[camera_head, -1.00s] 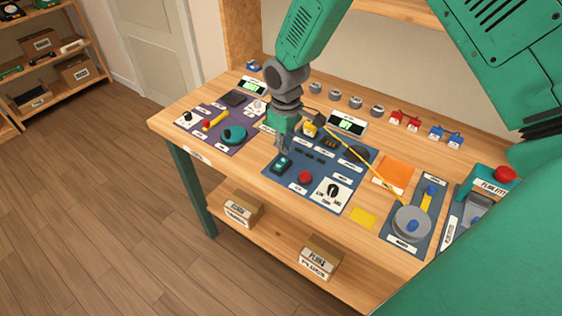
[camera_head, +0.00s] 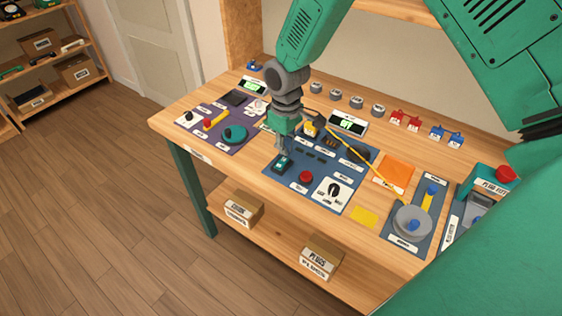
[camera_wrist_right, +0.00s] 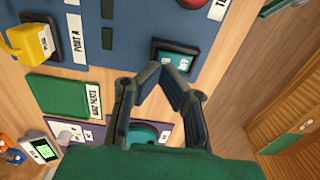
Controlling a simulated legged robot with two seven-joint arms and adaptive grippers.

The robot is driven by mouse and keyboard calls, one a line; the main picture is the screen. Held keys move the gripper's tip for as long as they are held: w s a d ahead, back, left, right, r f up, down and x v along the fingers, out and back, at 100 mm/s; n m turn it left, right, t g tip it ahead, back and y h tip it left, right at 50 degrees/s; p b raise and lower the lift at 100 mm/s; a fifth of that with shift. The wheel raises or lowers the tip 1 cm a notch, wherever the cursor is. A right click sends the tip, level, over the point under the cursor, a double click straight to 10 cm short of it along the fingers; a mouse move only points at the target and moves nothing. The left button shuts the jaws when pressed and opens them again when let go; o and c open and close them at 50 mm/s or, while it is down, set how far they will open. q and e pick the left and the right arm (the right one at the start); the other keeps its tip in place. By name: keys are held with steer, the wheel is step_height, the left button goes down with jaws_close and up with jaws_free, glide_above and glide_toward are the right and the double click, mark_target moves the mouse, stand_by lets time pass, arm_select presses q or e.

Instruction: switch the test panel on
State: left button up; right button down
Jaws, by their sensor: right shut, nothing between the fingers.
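The blue test panel (camera_head: 318,176) lies on the wooden bench, with a small dark-framed teal switch (camera_head: 282,164) at its front left. My right gripper (camera_head: 281,153) is shut and empty, pointing down just behind the switch. In the right wrist view its fingertips (camera_wrist_right: 160,68) meet right beside the teal switch (camera_wrist_right: 171,58) and partly overlap it. I cannot tell whether they touch it. The switch's lettering is too small to read. A lit green display (camera_head: 347,125) stands behind the panel. My left gripper is not in view.
A red button (camera_head: 306,177) and a black dial on a white plate (camera_head: 333,191) are to the right of the switch. A purple panel (camera_head: 211,125) with a teal dial lies to the left. A yellow cable (camera_head: 365,160) crosses the panel's right side.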

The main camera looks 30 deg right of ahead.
mark_target(285, 158)
steer(key=shift+f+b, duration=0.55)
steer(key=shift+f, duration=0.7)
stand_by(0.4)
steer(key=shift+r, duration=0.1)
step_height(285, 158, up, 7)
steer(key=p, duration=0.6)
stand_by(0.4)
